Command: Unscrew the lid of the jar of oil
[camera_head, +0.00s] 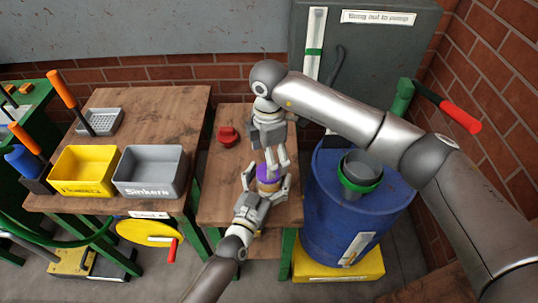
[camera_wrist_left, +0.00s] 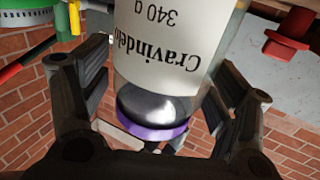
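The jar of oil (camera_head: 268,187) stands upright on the small wooden table in the head view, its purple lid (camera_head: 268,171) on top. The left wrist view shows the jar upside down, with a white label (camera_wrist_left: 165,45) and the purple lid (camera_wrist_left: 150,130) low in the picture. My left gripper (camera_head: 266,184) has its fingers apart on either side of the jar, with a narrow gap visible. My right gripper (camera_head: 276,164) points down from above, its two fingers apart beside the lid; contact with the lid cannot be told. It is not clearly visible in the wrist view.
A red object (camera_head: 228,137) sits on the small table (camera_head: 222,195), left of the jar. A blue drum (camera_head: 335,215) with a funnel stands close at right. A yellow bin (camera_head: 84,190) and a grey bin (camera_head: 150,190) stand on the left table.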

